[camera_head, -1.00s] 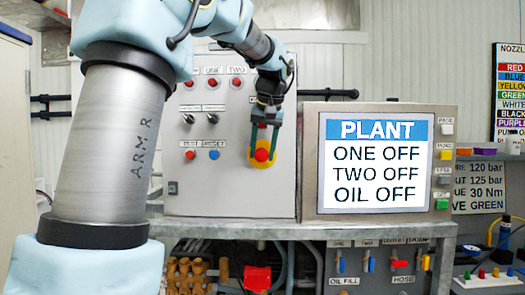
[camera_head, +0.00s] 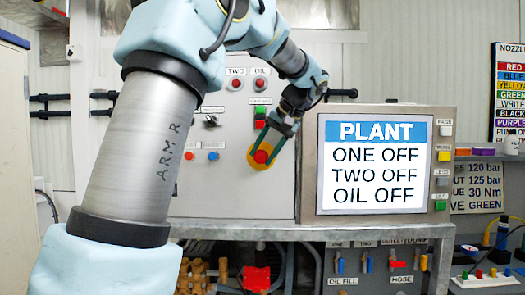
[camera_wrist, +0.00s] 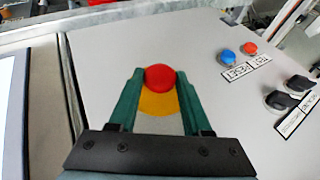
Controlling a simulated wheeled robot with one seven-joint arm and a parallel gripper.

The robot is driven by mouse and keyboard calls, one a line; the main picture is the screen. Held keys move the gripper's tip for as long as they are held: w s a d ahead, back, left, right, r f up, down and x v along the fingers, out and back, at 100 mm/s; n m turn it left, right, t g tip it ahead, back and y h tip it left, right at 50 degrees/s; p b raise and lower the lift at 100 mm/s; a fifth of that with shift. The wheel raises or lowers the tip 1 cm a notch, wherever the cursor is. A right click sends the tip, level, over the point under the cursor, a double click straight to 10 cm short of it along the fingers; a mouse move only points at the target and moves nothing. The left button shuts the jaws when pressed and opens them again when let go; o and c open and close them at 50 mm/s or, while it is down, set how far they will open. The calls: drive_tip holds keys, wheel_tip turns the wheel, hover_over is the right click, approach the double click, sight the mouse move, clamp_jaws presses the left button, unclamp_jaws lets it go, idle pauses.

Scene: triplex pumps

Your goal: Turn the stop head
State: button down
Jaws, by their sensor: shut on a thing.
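The stop head (camera_head: 261,156) is a red mushroom button on a yellow round plate on the grey control cabinet's front. My gripper (camera_head: 264,150) reaches it from the upper right, its green fingers tilted. In the wrist view the red head (camera_wrist: 160,77) sits between the tips of my two green fingers (camera_wrist: 160,82), which are shut on its sides. Part of the yellow plate (camera_wrist: 159,102) shows between the fingers. The head's turn angle cannot be told.
A plant screen (camera_head: 374,165) reading ONE OFF, TWO OFF, OIL OFF stands right of the cabinet (camera_head: 235,194). Test and reset buttons (camera_head: 213,156) and dark selector knobs (camera_wrist: 292,92) are nearby. Valves and levers (camera_head: 369,262) hang below the bench.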

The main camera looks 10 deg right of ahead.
drive_tip(key=shift+y, duration=0.4)
drive_tip(key=shift+c, duration=1.7)
unclamp_jaws()
drive_tip(key=b+v, duration=0.1)
drive_tip(key=v, duration=0.9)
drive_tip(key=shift+s+d+r, duration=0.25)
